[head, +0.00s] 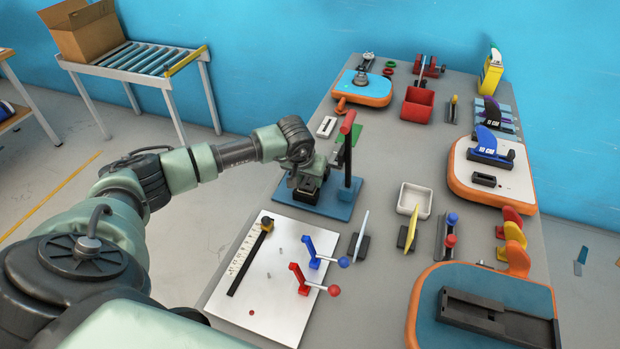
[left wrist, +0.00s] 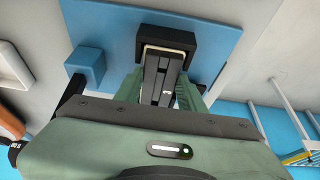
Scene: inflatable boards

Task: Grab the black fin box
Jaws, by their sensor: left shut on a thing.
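My left gripper (head: 308,184) reaches down at the blue base plate (head: 335,206) of a press stand with a red handle. In the left wrist view its green fingers (left wrist: 162,98) are shut on a black slotted piece, the black fin box (left wrist: 160,76). The fin box's far end meets a black block with a pale rim (left wrist: 168,40) on the blue plate; I cannot tell whether it is still seated there. In the head view the gripper mostly hides it. My right gripper is not in view.
The press post with its red handle (head: 347,123) stands close right of my left gripper. A white board (head: 262,305) with red and blue clamps lies in front. A white tray (head: 415,199) and orange-edged boards (head: 463,190) stand to the right.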

